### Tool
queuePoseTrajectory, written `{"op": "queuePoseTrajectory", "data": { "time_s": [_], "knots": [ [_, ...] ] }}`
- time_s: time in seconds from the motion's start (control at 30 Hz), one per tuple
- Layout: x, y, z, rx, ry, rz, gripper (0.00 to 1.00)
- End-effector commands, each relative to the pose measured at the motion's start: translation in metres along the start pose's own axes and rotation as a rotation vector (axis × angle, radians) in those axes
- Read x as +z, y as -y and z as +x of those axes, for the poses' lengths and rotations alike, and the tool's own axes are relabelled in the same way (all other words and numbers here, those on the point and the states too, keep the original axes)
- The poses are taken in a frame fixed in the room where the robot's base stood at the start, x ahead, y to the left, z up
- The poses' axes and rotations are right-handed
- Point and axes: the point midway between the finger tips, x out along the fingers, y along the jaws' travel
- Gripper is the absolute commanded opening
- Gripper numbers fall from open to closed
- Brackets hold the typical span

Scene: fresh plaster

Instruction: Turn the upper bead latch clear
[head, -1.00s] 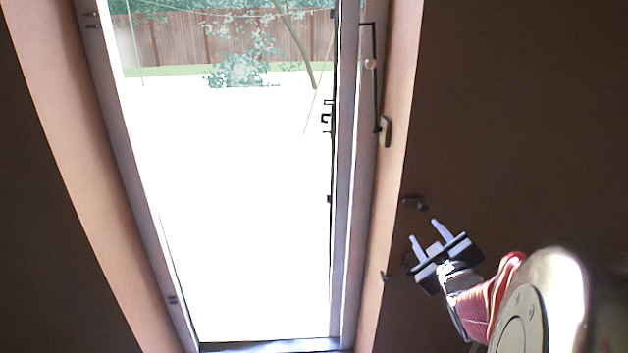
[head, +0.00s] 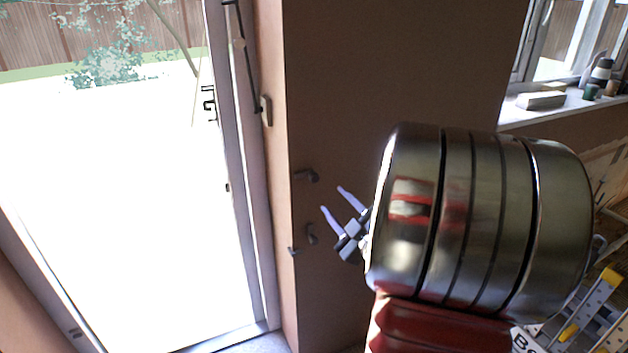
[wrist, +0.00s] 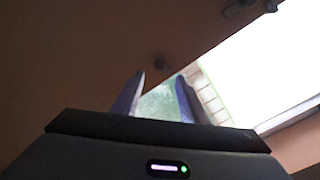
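The upper latch (head: 307,175) is a small dark fitting lying roughly level on the brown wall, just right of the plaster corner. A lower dark fitting (head: 312,234) stands more upright below it, and a small dark stub (head: 293,251) is at the corner edge. My gripper (head: 332,198) is open and empty, its two pale fingers pointing up-left, a little right of and below the upper latch and apart from it in the picture.
A bright glazed door (head: 120,190) with a rod-like catch (head: 249,60) fills the left. A window sill (head: 560,108) with bottles and a block is at upper right. A yellow-grey ladder-like object (head: 595,305) stands at lower right. Bare wall lies above the gripper.

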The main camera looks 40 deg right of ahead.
Motion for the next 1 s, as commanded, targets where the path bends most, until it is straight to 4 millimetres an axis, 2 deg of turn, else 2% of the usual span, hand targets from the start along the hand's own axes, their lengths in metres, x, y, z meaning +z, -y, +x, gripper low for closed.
{"op": "queuePoseTrajectory", "data": {
  "time_s": [0.7, 0.83, 1.0],
  "knots": [
    [-0.001, 0.001, 0.104, -0.001, -0.002, 0.001, 0.40],
    [-0.001, 0.001, 0.120, -0.001, -0.001, 0.000, 0.40],
    [0.000, 0.001, 0.130, 0.000, -0.001, 0.001, 0.40]
  ]
}}
